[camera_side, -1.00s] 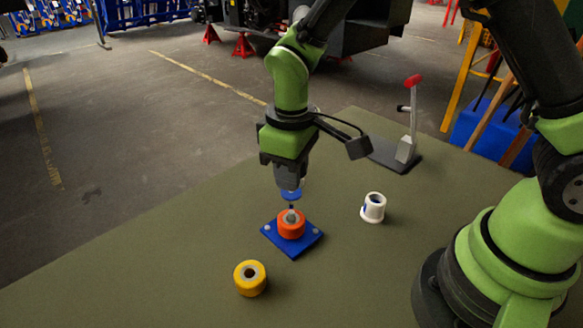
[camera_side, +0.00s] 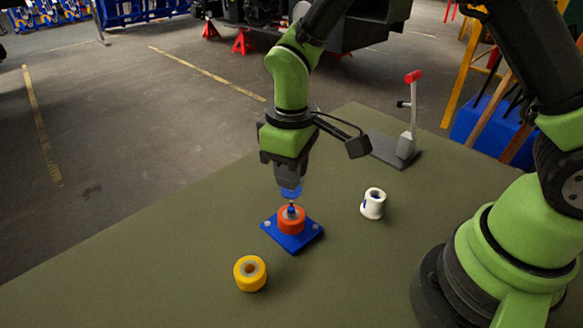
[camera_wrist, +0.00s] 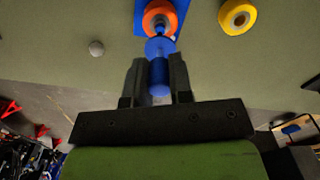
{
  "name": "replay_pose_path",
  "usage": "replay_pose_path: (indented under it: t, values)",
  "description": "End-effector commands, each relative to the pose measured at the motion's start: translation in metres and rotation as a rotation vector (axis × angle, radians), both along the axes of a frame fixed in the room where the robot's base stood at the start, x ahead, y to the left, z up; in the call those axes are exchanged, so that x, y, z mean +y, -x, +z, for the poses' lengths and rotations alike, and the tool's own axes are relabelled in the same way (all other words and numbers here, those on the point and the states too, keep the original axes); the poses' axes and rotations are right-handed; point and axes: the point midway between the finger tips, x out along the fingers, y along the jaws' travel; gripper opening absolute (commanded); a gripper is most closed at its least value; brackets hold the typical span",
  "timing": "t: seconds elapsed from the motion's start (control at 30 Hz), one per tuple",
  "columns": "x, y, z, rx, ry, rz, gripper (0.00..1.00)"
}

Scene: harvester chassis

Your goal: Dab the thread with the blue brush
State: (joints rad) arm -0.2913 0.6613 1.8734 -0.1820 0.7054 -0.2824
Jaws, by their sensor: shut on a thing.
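My gripper (camera_side: 290,177) is shut on the blue brush (camera_wrist: 158,70), held upright with its tip down. In the side view the brush's blue collar (camera_side: 290,192) shows just under the fingers. The thread (camera_side: 291,211) stands up in the middle of an orange ring (camera_side: 291,222) on a blue plate (camera_side: 278,234). Blue colour shows on the thread's top. The brush tip is directly above it, very close; I cannot tell whether they touch. The wrist view shows the brush in line with the orange ring (camera_wrist: 152,17).
A yellow ring (camera_side: 250,273) lies in front, left of the plate. The green-brown table is clear around these.

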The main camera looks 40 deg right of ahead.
Motion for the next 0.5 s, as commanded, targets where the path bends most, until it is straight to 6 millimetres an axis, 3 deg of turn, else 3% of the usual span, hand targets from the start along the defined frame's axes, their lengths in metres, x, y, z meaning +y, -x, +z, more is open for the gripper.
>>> replay_pose_path:
  t: [0.5]
  values:
    - [0.0,-0.001,0.037,-0.002,-0.001,0.001,0.0]
